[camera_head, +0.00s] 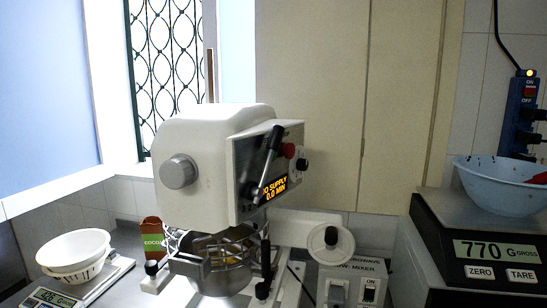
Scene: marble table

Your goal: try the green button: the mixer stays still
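The white mixer (210,140) stands in the middle of the view. Its side panel has an orange-lit display (274,189) reading "O SUPPLY" and "0.0 MIN", with the first letter partly cut off. A red button (289,151) and a dark round knob or button (303,165) sit on the panel's right part. I cannot make out a green button; the black-handled lever (269,163) crosses the panel and may cover part of it. The metal bowl (220,274) sits under the head behind a wire guard. My gripper is not in view.
A wall power strip (524,110) has an ON/OFF switch and a glowing orange lamp. A scale (480,250) reading 770 holds a blue bowl (500,185). Another scale (95,288) with white bowls is left.

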